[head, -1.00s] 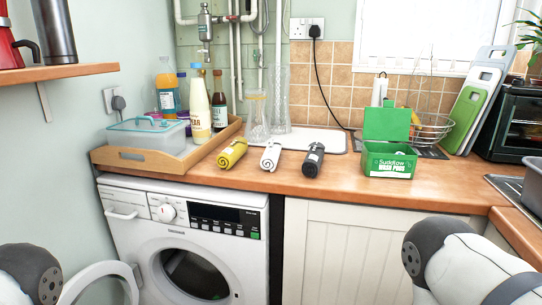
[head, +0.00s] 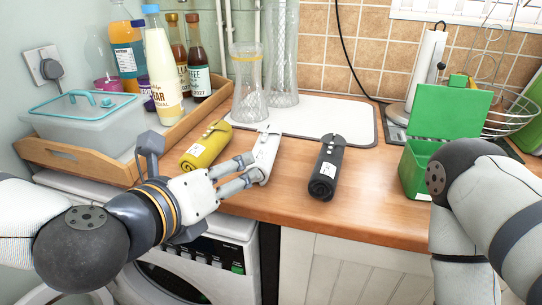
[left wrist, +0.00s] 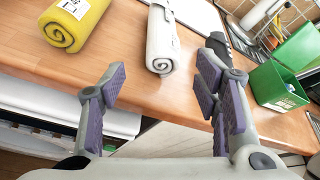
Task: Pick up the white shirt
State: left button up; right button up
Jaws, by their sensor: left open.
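The white shirt (head: 266,153) is rolled up on the wooden counter, between a rolled yellow shirt (head: 206,146) and a rolled black shirt (head: 325,168). It also shows in the left wrist view (left wrist: 161,40), ahead of my fingers. My left gripper (head: 251,169) is open and empty. In the head view its fingertips overlap the near-left side of the white roll. In the left wrist view the gripper (left wrist: 163,72) has its fingers spread wide, with the roll beyond them and roughly in line with the gap. My right arm shows at the right; its gripper is out of view.
A wooden tray (head: 75,160) with bottles and a lidded plastic box (head: 85,118) stands at the left. Glass vases (head: 249,85) stand behind the rolls on a white mat (head: 320,122). An open green box (head: 412,170) stands at the right, near my right arm.

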aim_at(264, 151)
pick_arm(q)
jog(key=shift+w+d+f+n+b, duration=0.15)
jog(key=shift+w+d+f+b, duration=0.1)
jog(key=shift+w+b, duration=0.25)
jog(key=shift+w+d+f+n+b, duration=0.15)
jog(key=shift+w+f+b, duration=0.1)
jog(key=shift+w, duration=0.4)
jog(key=x, duration=0.8)
jog(key=shift+w+d, duration=0.2)
jog(key=shift+w, duration=0.1)
jog(key=shift+r, duration=0.15)
jog(key=c, duration=1.1)
pick_arm(e)
jog(key=shift+g, duration=0.6)
jog(key=s+f, duration=0.2)
jog(key=s, duration=0.1)
jog(key=shift+s+a+f, duration=0.1)
jog(key=shift+s+f, duration=0.1)
jog(key=shift+f, duration=0.05)
